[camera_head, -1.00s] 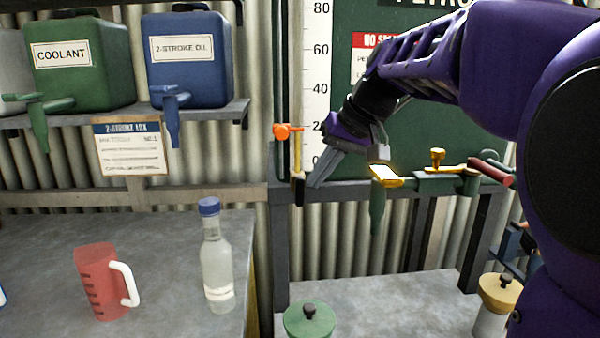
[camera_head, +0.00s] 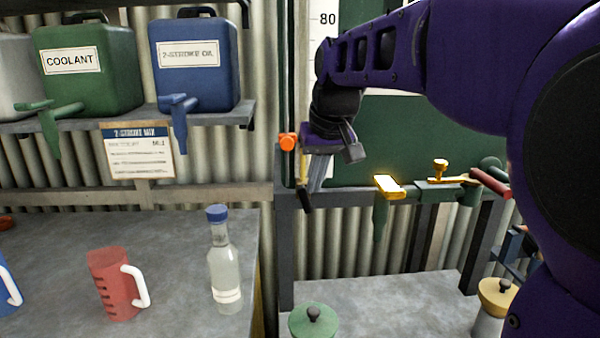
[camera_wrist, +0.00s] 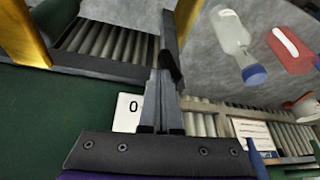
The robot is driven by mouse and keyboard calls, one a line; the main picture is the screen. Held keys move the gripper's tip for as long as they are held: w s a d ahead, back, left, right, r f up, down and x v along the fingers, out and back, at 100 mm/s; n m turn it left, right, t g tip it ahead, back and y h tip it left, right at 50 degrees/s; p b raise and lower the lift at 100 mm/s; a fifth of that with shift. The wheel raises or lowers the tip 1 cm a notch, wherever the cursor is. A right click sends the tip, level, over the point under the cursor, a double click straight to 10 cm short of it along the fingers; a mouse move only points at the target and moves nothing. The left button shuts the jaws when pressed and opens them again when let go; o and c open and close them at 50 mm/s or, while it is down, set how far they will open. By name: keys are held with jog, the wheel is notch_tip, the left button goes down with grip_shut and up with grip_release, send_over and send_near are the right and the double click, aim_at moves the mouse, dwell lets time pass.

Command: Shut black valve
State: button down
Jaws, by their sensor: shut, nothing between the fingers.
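The black valve (camera_head: 305,198) sits on the left post of the dark frame, below an orange knob (camera_head: 287,142) and a thin yellowish rod. Its black lever looks tilted, with the lower end to the right. My gripper (camera_head: 316,187) is shut and empty, pointing down just right of the lever, very close to it. In the wrist view the shut fingers (camera_wrist: 163,78) reach up to the black lever (camera_wrist: 171,65). I cannot tell whether they touch. My wrist covers part of the area above the valve.
A yellow-handled tap (camera_head: 388,187) and a red-gripped lever (camera_head: 490,178) are on the frame to the right. A bottle (camera_head: 224,265) and red jug (camera_head: 118,285) stand on the left bench. Green coolant (camera_head: 85,85) and blue oil (camera_head: 195,75) containers sit on the shelf.

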aim_at(300, 187)
jog(key=a+h+p, duration=0.1)
jog(key=h, duration=0.2)
jog(key=a+n+h+p, duration=0.1)
jog(key=h, duration=0.1)
jog(key=shift+a+r+p, duration=0.15)
jog(key=shift+a+p, duration=0.2)
jog(key=h, duration=0.2)
jog(key=a+n+h, duration=0.1)
jog(key=a+f+h, duration=0.1)
jog(key=h, duration=0.1)
jog(key=shift+t+h, duration=0.3)
jog(key=shift+d, duration=0.1)
jog(key=shift+r, duration=0.2)
jog(key=shift+r+p, duration=0.65)
jog(key=shift+p, duration=0.05)
